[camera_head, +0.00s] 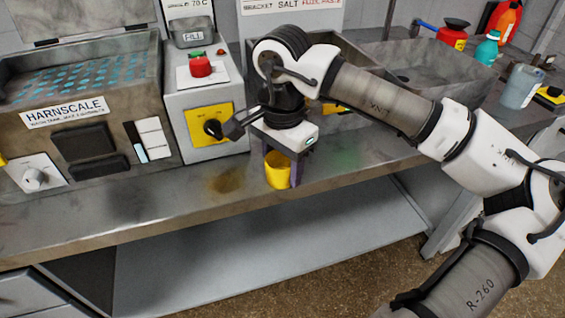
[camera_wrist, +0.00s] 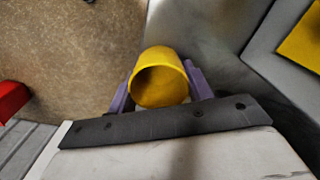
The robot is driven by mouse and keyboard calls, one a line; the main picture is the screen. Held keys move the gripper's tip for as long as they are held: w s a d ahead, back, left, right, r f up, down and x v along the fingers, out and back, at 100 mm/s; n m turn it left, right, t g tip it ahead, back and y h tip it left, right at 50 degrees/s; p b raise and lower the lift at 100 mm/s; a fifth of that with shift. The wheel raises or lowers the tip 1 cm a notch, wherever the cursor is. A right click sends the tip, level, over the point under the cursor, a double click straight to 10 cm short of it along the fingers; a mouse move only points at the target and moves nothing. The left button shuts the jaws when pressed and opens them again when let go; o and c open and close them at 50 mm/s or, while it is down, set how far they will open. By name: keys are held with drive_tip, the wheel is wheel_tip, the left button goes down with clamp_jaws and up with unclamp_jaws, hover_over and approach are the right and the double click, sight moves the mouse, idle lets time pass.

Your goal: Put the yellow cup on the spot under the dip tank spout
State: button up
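The yellow cup (camera_head: 277,172) is between the purple fingers of my gripper (camera_head: 284,168), near the front of the metal bench. In the wrist view, the cup (camera_wrist: 165,68) has a finger against each side, so my gripper (camera_wrist: 158,88) looks shut on it. The cup looks about upright in the head view; whether its base touches the bench is unclear. A brownish stain (camera_head: 225,182) lies on the bench left of the cup, and a greenish patch (camera_head: 345,158) lies to its right. I cannot tell which mark is under the spout. No spout shows clearly.
Behind my arm is a grey basin (camera_head: 425,65). Bottles, including a teal one (camera_head: 487,50), stand far right.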

drive_tip(key=o, duration=0.4)
drive_tip(key=shift+o, duration=0.2)
